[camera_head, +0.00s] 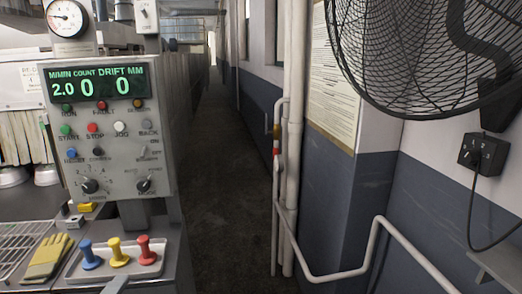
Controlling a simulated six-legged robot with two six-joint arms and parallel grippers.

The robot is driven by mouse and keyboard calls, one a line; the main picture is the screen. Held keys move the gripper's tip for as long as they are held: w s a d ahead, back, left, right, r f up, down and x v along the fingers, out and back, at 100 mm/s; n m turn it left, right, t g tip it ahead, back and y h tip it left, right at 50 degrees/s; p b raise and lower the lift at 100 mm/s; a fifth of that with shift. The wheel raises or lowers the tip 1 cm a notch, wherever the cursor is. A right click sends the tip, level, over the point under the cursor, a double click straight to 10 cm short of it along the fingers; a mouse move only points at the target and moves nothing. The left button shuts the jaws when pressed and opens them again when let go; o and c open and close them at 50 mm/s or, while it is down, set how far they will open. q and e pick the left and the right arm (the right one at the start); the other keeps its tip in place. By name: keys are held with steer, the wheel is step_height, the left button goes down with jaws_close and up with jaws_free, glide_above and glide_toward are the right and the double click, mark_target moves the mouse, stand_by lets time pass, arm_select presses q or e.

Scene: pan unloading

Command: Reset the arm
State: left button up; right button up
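Neither of my grippers nor my arms can be made out in the head view, so whether they are open, shut or holding anything does not show. The task names no other object.
A control panel (112,155) stands at the left, above a tray with blue (90,256), yellow (118,253) and red (145,251) knobs. Yellow gloves (47,256) lie beside it. A narrow corridor floor (225,190) is clear. White pipes, a railing (375,250) and a fan (415,50) line the right.

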arm_select(q)
steer(key=s+d+f+n+g+h, duration=0.15)
steer(key=d+f+g, duration=0.3)
steer(key=f, duration=0.75)
steer(key=s+d+f+g+h, duration=0.1)
steer(key=d+f+g+h, duration=0.3)
steer(key=f, duration=0.8)
steer(key=s+d+f+n+g+h+p, duration=0.1)
steer(key=s+d+f+n+g, duration=0.5)
steer(key=s+f+n, duration=0.7)
steer(key=s+d+n, duration=0.1)
steer(key=d+n, duration=0.1)
steer(key=n, duration=0.2)
steer(key=shift+s+d, duration=0.35)
steer(key=shift+d, duration=0.05)
steer(key=shift+o, duration=0.3)
